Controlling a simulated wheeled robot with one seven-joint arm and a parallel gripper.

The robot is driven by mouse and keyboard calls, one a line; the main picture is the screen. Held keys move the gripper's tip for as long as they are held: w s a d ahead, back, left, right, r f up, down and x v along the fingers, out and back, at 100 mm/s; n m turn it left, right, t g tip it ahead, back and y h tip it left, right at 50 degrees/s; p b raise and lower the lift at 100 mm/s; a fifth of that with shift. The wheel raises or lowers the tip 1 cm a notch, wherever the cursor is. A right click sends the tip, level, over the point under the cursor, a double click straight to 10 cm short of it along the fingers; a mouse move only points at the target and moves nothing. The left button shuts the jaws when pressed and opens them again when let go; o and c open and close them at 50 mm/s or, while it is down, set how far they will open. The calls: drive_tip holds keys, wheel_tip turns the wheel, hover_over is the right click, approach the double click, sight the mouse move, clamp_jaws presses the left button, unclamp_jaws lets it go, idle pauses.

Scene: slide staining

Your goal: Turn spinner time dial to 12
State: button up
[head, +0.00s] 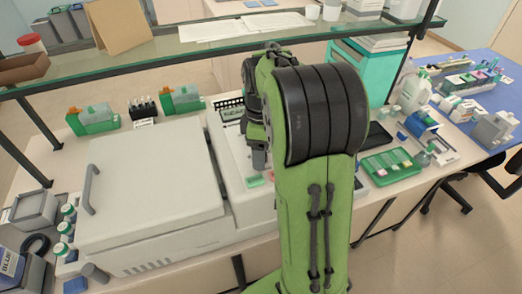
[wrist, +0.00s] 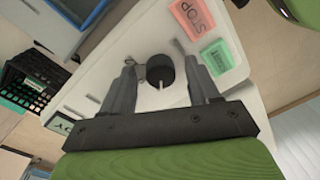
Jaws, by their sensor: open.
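The spinner (head: 150,185) is a large white box with a grey handle on its lid and a control panel on its right. Its dark round time dial (wrist: 160,68) shows in the wrist view, with a pale mark at its lower edge in that picture. No scale numbers are readable around it. My gripper (wrist: 161,74) is open, one finger on each side of the dial, with gaps showing; contact is not visible. In the head view my arm hides the dial. The display (head: 232,115) appears to show text, which is only partly legible.
A red STOP button (wrist: 193,15) and a green button (wrist: 217,57) sit right of the dial in the wrist view. A dark rack (wrist: 32,82) stands beyond the panel. A glass shelf (head: 210,48) spans above the bench. A green tray (head: 390,166) lies right of my arm.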

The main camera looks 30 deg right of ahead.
drive_tip(key=shift+c, duration=0.4)
drive_tip(key=c, duration=1)
drive_tip(key=shift+o, duration=0.2)
drive_tip(key=shift+m, duration=0.3)
drive_tip(key=m+p, duration=0.1)
drive_tip(key=m, duration=0.3)
drive_tip(key=shift+r, duration=0.1)
drive_tip(key=m+p, duration=0.1)
drive_tip(key=m, duration=0.4)
drive_tip(key=shift+m, duration=0.4)
drive_tip(key=m, duration=0.4)
drive_tip(key=shift+m+t+p, duration=0.3)
drive_tip(key=shift+t+p, duration=0.1)
drive_tip(key=m, duration=0.4)
drive_tip(key=shift+s+m, duration=0.1)
drive_tip(key=shift+m, duration=0.3)
